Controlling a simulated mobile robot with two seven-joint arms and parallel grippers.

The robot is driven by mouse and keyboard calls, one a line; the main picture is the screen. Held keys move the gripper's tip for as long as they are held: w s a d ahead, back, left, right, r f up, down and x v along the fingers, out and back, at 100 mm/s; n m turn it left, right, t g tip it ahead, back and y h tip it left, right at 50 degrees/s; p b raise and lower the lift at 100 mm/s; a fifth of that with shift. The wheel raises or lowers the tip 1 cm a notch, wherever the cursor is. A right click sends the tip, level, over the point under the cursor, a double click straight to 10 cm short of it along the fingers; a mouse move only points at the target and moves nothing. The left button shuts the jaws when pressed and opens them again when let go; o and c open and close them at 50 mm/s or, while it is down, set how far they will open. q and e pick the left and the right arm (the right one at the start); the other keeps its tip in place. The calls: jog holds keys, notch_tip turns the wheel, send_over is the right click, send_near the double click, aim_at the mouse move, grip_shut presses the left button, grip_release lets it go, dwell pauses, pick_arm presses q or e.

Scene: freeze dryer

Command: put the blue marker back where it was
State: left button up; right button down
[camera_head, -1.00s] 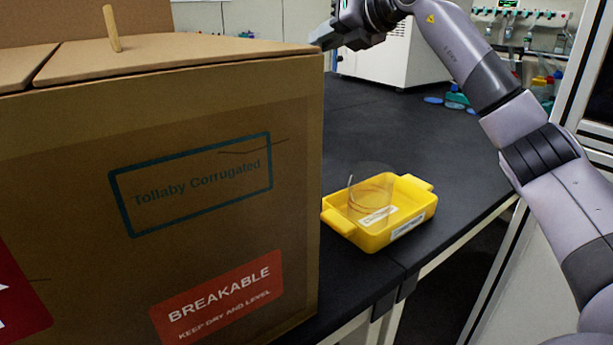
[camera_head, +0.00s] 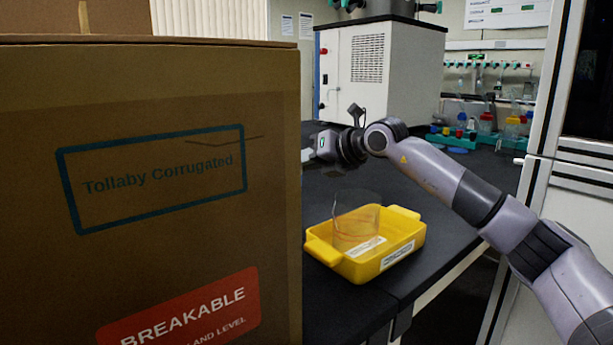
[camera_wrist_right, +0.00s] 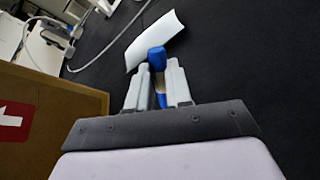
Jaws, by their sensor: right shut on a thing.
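The blue marker (camera_wrist_right: 157,59) shows in the right wrist view, its blue end sticking out past the fingertips and a tan part showing between the fingers. My right gripper (camera_wrist_right: 159,82) is shut on it, above the black bench. In the head view my right gripper (camera_head: 313,151) is beside the right edge of the cardboard box, behind the yellow tray; its fingertips are partly hidden and the marker cannot be made out there. A curved white piece (camera_wrist_right: 153,38) lies just beyond the marker's blue end. My left gripper is not in view.
The large cardboard box (camera_head: 170,260) fills the left and hides much of the bench. The yellow tray (camera_head: 405,234) holds a clear beaker (camera_head: 352,220) near the bench's front edge. A white machine (camera_head: 385,70) stands behind. The black bench top (camera_head: 455,215) is clear right of the tray.

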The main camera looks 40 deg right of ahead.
notch_tip(320, 180, down, 2)
jog(key=shift+f, duration=0.15)
jog(key=c, duration=1)
grip_release()
jog(key=shift+c, duration=0.2)
jog(key=v, duration=1.2)
